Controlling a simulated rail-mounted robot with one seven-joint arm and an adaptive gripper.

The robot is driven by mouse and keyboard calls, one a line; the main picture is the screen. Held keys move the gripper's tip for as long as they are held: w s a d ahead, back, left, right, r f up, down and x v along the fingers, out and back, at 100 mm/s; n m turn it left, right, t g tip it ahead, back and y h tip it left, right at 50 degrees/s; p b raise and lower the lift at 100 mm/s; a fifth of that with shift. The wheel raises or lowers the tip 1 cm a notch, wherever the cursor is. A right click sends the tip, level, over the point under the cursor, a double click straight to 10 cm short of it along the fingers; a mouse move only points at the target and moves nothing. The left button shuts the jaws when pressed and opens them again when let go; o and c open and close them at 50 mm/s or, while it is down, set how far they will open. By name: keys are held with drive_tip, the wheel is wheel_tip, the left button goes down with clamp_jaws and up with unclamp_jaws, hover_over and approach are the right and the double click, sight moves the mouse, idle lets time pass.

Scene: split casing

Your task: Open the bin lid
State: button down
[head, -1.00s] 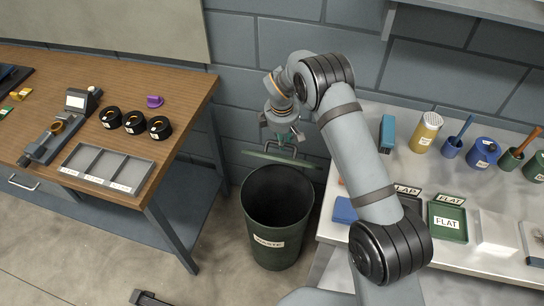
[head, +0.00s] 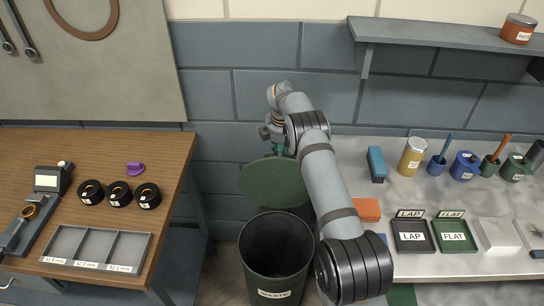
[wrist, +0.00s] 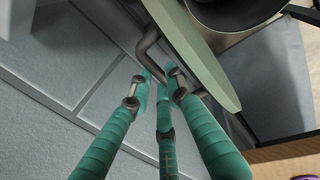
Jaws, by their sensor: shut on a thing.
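The green waste bin (head: 275,250) stands on the floor between the two benches, its dark mouth uncovered. Its round green lid (head: 272,183) is raised and tilted up behind the mouth, its broad face showing in the head view. In the wrist view the lid (wrist: 200,55) shows nearly edge-on, with a dark bent handle (wrist: 150,48) on its outer side. My gripper (head: 282,150) is at the lid's far upper side. In the wrist view its teal fingers (wrist: 160,82) are shut at the handle; the exact contact is partly hidden.
A wooden bench (head: 165,185) with black rings and a grey tray (head: 97,248) is on the left. A grey bench (head: 405,180) with pots, trays and blocks is on the right. The block wall is close behind the lid. A shelf (head: 440,33) hangs upper right.

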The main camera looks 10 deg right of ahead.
drive_tip(key=shift+s+f, duration=0.4)
drive_tip(key=shift+f, duration=0.3)
drive_tip(key=c, duration=2.1)
unclamp_jaws()
drive_tip(key=shift+o, duration=1.3)
drive_tip(key=shift+w+f, duration=0.2)
drive_tip(key=shift+w, duration=0.15)
drive_tip(key=shift+o, duration=1.1)
drive_tip(key=shift+r, duration=0.35)
drive_tip(key=shift+w, duration=0.1)
drive_tip(key=v, duration=1.2)
